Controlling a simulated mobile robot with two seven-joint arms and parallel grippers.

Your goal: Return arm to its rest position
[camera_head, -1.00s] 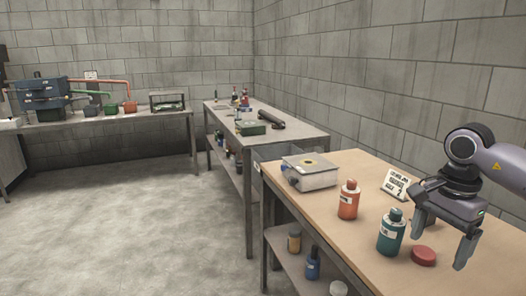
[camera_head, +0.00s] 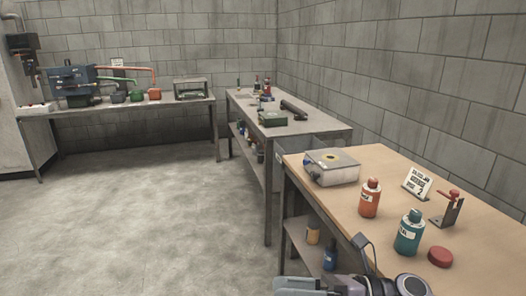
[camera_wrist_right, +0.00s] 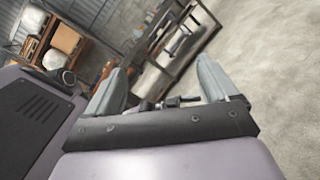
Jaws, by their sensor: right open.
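My right gripper (camera_wrist_right: 160,66) shows in the right wrist view with its two grey fingers spread apart and nothing between them. In the head view, part of my right arm (camera_head: 385,287) is at the bottom edge, low in front of the wooden-topped table (camera_head: 395,205) and mostly cut off by the frame. My left gripper is in neither view.
The table holds an orange bottle (camera_head: 369,200), a teal bottle (camera_head: 408,236), a red disc (camera_head: 439,257), a white sign (camera_head: 416,184), a red-topped bracket (camera_head: 449,208) and a box (camera_head: 331,168). Bottles stand on its lower shelf. Floor (camera_head: 150,225) at left is clear.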

